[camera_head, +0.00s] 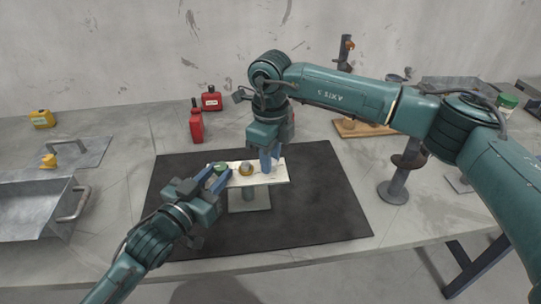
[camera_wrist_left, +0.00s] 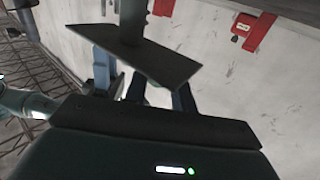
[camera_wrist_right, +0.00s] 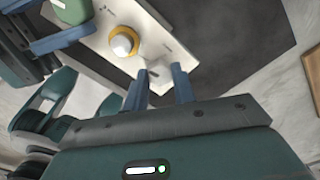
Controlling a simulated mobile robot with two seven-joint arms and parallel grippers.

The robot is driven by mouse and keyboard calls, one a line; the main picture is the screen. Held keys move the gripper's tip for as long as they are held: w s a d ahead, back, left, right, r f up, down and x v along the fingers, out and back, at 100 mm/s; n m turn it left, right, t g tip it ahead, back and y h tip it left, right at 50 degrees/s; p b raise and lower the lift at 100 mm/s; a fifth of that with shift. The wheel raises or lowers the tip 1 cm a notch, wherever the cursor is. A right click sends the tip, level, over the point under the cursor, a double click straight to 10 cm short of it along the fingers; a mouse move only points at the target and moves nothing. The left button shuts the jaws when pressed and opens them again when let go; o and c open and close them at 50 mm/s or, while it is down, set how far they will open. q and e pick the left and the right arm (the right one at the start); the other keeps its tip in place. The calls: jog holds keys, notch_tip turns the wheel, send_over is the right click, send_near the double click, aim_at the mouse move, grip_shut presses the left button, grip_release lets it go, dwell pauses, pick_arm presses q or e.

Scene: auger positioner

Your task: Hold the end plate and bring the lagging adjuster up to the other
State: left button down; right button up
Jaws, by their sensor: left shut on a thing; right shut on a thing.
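A pale plate (camera_head: 279,174) stands on a pedestal on the dark mat. On it are a green adjuster (camera_head: 219,166) at the left and a yellow-ringed adjuster (camera_head: 246,170) with a pale top near the middle; the latter also shows in the right wrist view (camera_wrist_right: 123,42). My left gripper (camera_head: 214,178) is shut at the green adjuster, one finger beside it; the contact is partly hidden. In the left wrist view, the plate's dark underside (camera_wrist_left: 140,60) covers the fingertips. My right gripper (camera_head: 268,162) points down, shut on a small grey end plate (camera_wrist_right: 152,72) at the right end.
Red bottles (camera_head: 196,122) stand behind the mat (camera_head: 310,215). A metal tray (camera_head: 40,205) with a handle lies left, a metal stand (camera_head: 396,185) right, and a wooden board (camera_head: 362,129) at the back right. The mat's front right is clear.

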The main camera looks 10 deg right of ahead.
jog(key=o, duration=1)
notch_tip(320, 180, up, 12)
pick_arm(q)
jog(key=c, duration=1.1)
grip_release()
